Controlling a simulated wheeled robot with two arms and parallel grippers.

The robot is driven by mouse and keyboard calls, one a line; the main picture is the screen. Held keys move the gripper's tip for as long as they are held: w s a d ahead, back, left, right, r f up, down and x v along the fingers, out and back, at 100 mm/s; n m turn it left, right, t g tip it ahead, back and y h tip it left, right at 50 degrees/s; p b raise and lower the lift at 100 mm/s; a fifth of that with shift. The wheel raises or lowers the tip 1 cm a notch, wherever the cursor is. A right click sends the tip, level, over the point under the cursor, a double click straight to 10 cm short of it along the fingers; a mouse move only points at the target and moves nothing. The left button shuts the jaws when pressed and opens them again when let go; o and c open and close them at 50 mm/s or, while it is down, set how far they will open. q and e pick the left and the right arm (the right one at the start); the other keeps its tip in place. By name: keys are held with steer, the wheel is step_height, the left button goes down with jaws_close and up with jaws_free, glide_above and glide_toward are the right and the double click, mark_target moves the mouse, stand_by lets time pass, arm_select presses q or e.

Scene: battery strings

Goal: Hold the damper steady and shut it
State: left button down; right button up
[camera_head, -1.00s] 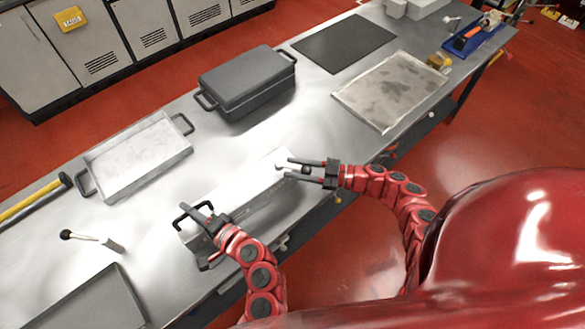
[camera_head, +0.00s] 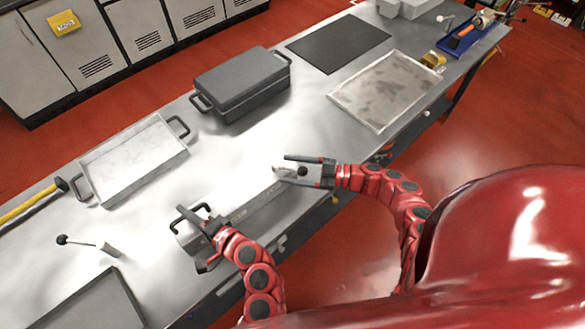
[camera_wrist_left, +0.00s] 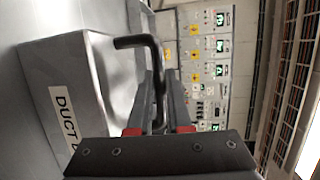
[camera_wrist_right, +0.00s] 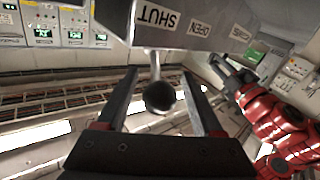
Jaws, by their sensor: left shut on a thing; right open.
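The damper is a long grey metal duct box (camera_head: 250,208) at the table's near edge. The left wrist view shows its side (camera_wrist_left: 88,62) with a DUCT label, partly hidden. My left gripper (camera_head: 197,216) is shut on the dark bent handle (camera_wrist_left: 142,42) at the box's left end. At the other end, a short lever with a dark ball knob (camera_wrist_right: 159,96) sticks out from the box, near SHUT and OPEN labels (camera_wrist_right: 180,25). My right gripper (camera_head: 290,168) is open, with the knob between its fingers and gaps on both sides. The lever's exact setting is unclear.
Behind the duct stand an open pale tray (camera_head: 133,165) and a dark lidded box (camera_head: 240,83). A small lever (camera_head: 85,242) stands at left. A flat metal tray (camera_head: 385,90) and a black mat (camera_head: 338,43) lie further right.

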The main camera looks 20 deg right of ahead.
steer(key=v, duration=1.2)
steer(key=shift+d, duration=0.1)
